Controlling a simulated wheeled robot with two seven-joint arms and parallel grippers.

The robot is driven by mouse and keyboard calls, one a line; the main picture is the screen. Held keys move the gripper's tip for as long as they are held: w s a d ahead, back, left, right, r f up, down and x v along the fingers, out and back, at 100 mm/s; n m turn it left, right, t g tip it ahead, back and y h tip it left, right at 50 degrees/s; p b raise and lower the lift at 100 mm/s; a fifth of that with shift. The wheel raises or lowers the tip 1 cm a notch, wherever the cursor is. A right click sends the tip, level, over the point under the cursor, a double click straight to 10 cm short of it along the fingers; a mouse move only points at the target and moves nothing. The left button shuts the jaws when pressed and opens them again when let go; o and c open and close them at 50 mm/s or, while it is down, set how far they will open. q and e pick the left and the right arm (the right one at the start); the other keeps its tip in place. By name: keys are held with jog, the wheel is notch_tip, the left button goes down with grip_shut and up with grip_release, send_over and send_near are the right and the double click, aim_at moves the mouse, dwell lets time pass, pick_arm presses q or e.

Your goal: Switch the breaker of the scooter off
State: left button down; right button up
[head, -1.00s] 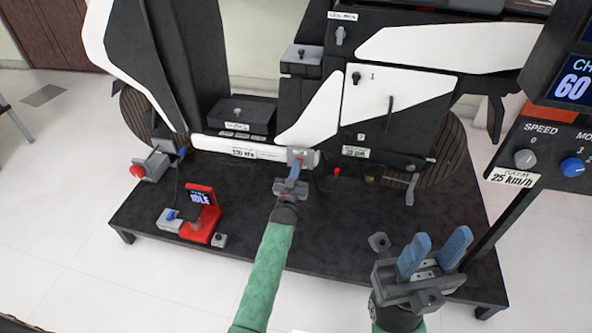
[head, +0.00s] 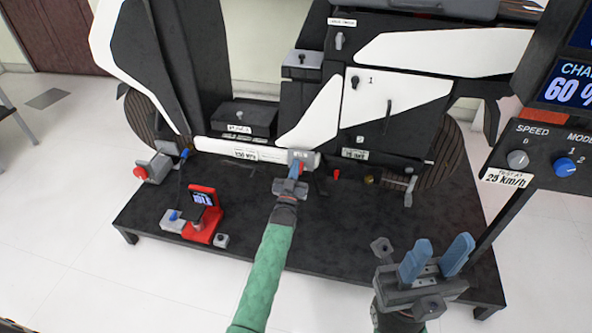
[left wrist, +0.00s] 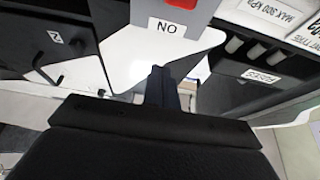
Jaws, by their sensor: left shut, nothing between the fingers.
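The breaker is a small grey box with a red part (head: 303,157), low on the scooter's (head: 335,115) near side. In the left wrist view a grey face with a red piece and a label, ON seen upside down (left wrist: 168,25), shows at the top edge and is partly cut off. My left gripper (head: 296,169) is shut and empty, its fingertips at the breaker's near side; I cannot tell whether they touch it. Its shut fingers (left wrist: 160,75) point toward the grey face in the left wrist view. My right gripper (head: 436,256) is open and empty at the lower right.
A red stand with a small display (head: 203,212) and a grey box with a red knob (head: 147,169) stand on the left of the black platform (head: 335,235). A control panel with knobs (head: 540,160) rises at the right. A fuse box (head: 240,117) sits behind.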

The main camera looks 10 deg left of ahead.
pick_arm(q)
jog(key=s+f, duration=0.7)
dwell(0.6)
